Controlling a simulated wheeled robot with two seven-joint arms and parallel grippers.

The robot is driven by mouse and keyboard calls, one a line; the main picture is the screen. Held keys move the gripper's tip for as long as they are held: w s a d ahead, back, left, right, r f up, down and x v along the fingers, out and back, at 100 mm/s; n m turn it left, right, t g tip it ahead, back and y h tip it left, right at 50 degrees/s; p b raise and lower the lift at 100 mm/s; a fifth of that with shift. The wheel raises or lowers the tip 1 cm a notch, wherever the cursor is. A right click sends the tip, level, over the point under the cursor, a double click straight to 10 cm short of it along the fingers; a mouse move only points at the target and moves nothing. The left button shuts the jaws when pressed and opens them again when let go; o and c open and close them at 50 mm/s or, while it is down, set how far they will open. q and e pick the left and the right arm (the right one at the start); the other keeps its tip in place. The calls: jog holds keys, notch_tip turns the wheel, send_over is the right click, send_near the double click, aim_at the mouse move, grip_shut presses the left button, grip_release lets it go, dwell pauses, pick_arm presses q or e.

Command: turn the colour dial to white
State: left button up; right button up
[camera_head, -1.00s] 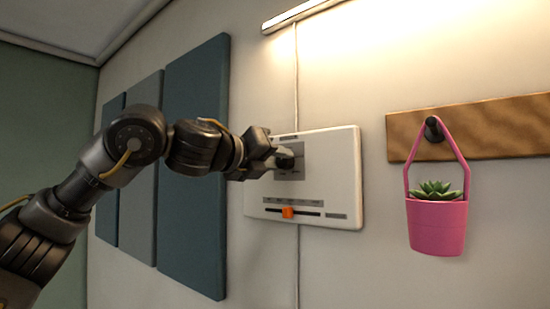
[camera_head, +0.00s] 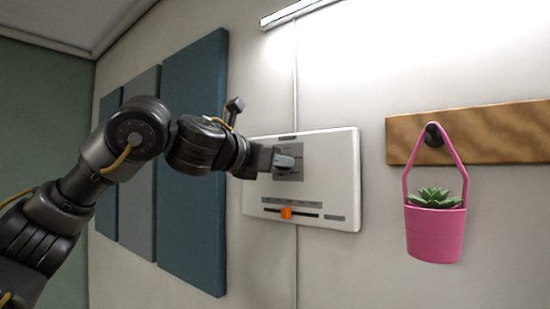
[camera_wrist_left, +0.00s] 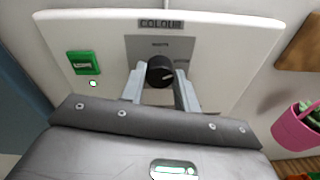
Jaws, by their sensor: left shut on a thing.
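The colour dial (camera_wrist_left: 160,70) is a round black knob on a grey square plate, under a label reading COLOUR. A small word above the knob is too blurred to read surely. A pale mark shows on the knob's face. My left gripper (camera_wrist_left: 161,92) is shut on the dial, one finger on each side of it. In the head view my left gripper (camera_head: 287,162) reaches the grey plate and hides the dial. The white control panel (camera_head: 343,180) is fixed to the wall. The light bar (camera_head: 298,12) above glows white. My right gripper is out of view.
An orange slider (camera_head: 286,213) sits low on the panel. A green switch (camera_wrist_left: 83,63) is at the panel's left in the wrist view. A pink plant pot (camera_head: 436,234) hangs from a wooden rail (camera_head: 500,130) on the right. Blue wall panels (camera_head: 195,170) stand left.

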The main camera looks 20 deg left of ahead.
pick_arm(q)
jog(key=shift+f+m, duration=0.15)
jog(key=shift+m, duration=0.15)
jog(key=o, duration=1)
jog(key=b+v, duration=0.5)
jog(key=v, duration=0.5)
jog(key=shift+s+a, duration=0.25)
jog(key=shift+s, duration=0.05)
